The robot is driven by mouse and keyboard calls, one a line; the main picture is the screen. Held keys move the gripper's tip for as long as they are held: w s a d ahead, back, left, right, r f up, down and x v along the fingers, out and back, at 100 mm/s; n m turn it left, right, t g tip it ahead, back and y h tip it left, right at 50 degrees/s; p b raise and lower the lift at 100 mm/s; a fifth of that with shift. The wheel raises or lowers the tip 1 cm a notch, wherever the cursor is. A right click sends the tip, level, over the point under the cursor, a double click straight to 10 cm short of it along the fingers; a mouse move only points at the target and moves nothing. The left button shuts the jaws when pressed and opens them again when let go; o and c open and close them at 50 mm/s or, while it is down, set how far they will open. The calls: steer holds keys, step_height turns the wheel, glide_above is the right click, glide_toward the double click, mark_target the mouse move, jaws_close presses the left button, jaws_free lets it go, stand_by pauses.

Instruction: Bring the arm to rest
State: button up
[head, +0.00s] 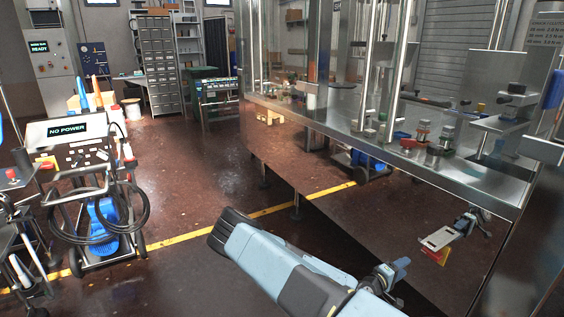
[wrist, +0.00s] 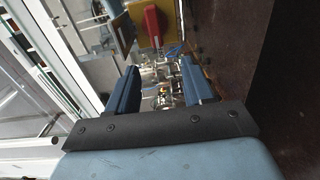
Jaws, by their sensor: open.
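My arm reaches in from the bottom of the head view, in front of the filler machine (head: 400,172). My gripper (head: 392,272) is at its far end, low and right of centre, partly hidden by the arm. In the wrist view my gripper (wrist: 160,68) shows two blue fingers standing well apart. I see nothing held between them; shiny metal parts show in the gap, beyond the fingers.
A red rotary switch (wrist: 152,22) on a yellow plate lies beyond the fingertips; red and yellow also show beside the machine in the head view. The machine's metal edge runs along the right. A "NO POWER" cart (head: 68,130) stands left. The floor between (head: 190,190) is clear.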

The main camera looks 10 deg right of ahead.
steer(key=w+a+r+m+g+y, duration=0.1)
steer(key=w+a+m+g+y, duration=0.15)
steer(key=a+y, duration=0.35)
steer(key=w+a+r+m+g+y, duration=0.1)
steer(key=a+m+y, duration=0.3)
steer(key=a, duration=0.4)
steer(key=a+r+y, duration=0.3)
steer(key=a+r, duration=0.3)
steer(key=r, duration=0.3)
steer(key=a+r+y, duration=0.3)
steer(key=a+r, duration=0.2)
steer(key=r, duration=0.4)
steer(key=s+a+r+n+t+y, duration=0.1)
steer(key=s+a+r, duration=0.1)
steer(key=s+r, duration=0.5)
steer(key=s+a+r+n+t+y, duration=0.1)
steer(key=s+a+r+y, duration=0.1)
steer(key=r, duration=0.9)
steer(key=s+d+r+h, duration=0.1)
steer(key=s+r, duration=0.4)
steer(key=s, duration=0.3)
steer(key=s+d+r+h, duration=0.1)
steer(key=s+r, duration=0.4)
steer(key=s, duration=0.4)
steer(key=shift+t, duration=0.25)
